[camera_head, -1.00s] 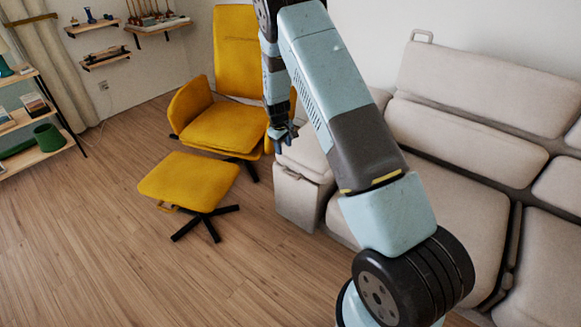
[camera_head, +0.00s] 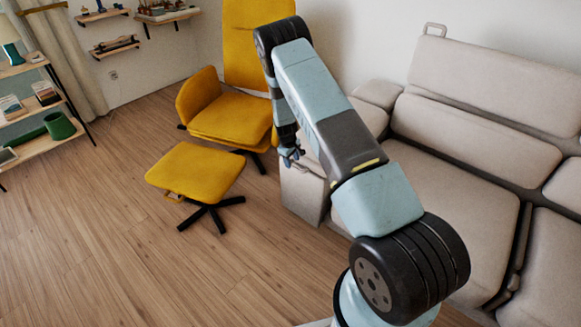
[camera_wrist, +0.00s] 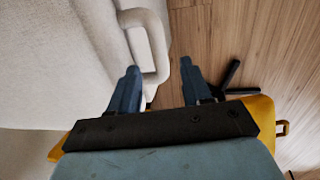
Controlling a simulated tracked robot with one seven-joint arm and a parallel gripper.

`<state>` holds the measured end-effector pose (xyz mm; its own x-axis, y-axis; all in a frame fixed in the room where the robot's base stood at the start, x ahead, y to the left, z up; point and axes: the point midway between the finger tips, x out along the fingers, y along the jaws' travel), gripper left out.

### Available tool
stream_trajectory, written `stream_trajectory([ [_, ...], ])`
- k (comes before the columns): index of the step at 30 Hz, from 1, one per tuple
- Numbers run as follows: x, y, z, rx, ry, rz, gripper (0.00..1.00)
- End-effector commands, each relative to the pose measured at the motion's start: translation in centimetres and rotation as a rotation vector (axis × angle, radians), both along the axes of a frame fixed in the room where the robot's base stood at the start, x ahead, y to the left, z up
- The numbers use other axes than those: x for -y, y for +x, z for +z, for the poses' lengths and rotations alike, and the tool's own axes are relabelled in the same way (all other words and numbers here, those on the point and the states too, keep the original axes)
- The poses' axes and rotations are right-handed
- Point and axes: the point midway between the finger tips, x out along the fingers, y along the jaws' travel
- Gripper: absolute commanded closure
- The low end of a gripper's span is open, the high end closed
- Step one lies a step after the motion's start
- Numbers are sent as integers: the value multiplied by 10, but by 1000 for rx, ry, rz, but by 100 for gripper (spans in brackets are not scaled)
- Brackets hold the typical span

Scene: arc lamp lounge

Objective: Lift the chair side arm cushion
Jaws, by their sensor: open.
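The pale beige sofa's arm at the yellow chair's end carries a cushion, with its front end (camera_head: 303,172) showing in the head view. My own arm hides much of it. My gripper (camera_head: 291,156) is at the arm's front, chair-side corner. In the wrist view, my gripper (camera_wrist: 160,67) is open, with its two blue fingers apart. A pale looped piece (camera_wrist: 154,62) of the upholstery lies ahead between the fingertips, nearer the left one. I cannot tell whether either finger touches it. The fingers hold nothing.
A yellow chair (camera_head: 232,117) stands beside the sofa arm, and its yellow footstool (camera_head: 195,172) is in front on black legs. The sofa seat (camera_head: 455,215) fills the right. Shelves (camera_head: 45,142) stand at far left. The wood floor (camera_head: 110,240) at left is clear.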

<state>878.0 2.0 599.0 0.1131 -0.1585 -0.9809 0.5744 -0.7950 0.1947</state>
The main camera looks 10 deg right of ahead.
Motion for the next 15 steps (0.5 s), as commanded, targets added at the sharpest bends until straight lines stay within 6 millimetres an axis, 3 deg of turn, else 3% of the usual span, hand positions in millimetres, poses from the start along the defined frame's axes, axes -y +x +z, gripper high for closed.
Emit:
stream_trajectory([
  [6,4,3,-29,0,0,0,52],
  [15,6,5,-43,1,1,0,52],
])
